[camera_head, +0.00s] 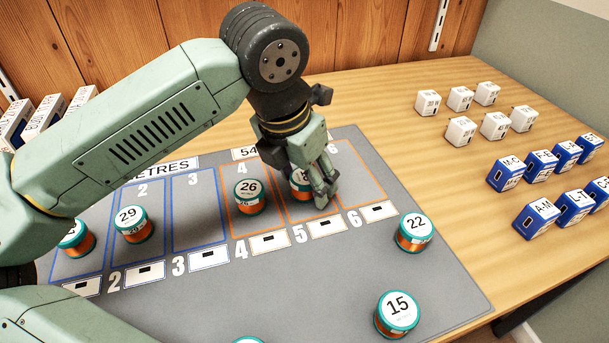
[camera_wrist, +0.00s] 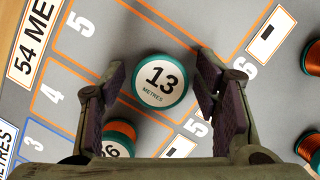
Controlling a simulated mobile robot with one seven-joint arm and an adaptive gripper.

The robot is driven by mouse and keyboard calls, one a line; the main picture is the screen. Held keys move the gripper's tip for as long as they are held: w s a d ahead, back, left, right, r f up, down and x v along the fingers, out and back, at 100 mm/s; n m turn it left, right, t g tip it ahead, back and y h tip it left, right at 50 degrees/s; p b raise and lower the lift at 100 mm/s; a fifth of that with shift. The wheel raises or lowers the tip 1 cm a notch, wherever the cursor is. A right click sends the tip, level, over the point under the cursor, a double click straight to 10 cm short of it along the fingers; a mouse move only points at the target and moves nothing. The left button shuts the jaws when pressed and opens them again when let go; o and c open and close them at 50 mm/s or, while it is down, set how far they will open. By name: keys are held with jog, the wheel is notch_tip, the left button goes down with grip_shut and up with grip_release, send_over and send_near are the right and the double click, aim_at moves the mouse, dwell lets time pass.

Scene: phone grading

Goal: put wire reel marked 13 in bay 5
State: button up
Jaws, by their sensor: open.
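The wire reel marked 13 (camera_wrist: 160,80) has a white top and a teal rim. It sits upright inside bay 5 on the grey mat, between the two printed 5s. My gripper (camera_wrist: 164,92) is open, with one finger on each side of the reel and visible space beside it. In the head view my gripper (camera_head: 322,193) is low over bay 5 and partly hides the reel (camera_head: 298,184). Bay 5 (camera_head: 308,214) has an orange outline and a white label card at its front.
The reel marked 26 (camera_head: 249,196) stands in bay 4, close to my gripper. The reel marked 29 (camera_head: 132,223) is in bay 2. Reels 22 (camera_head: 414,232) and 15 (camera_head: 398,313) stand to the right and front. White boxes (camera_head: 461,98) and blue boxes (camera_head: 507,172) stand on the table.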

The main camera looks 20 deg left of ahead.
jog(key=shift+r+p, duration=0.3)
jog(key=v, duration=1.1)
jog(key=shift+r, duration=0.35)
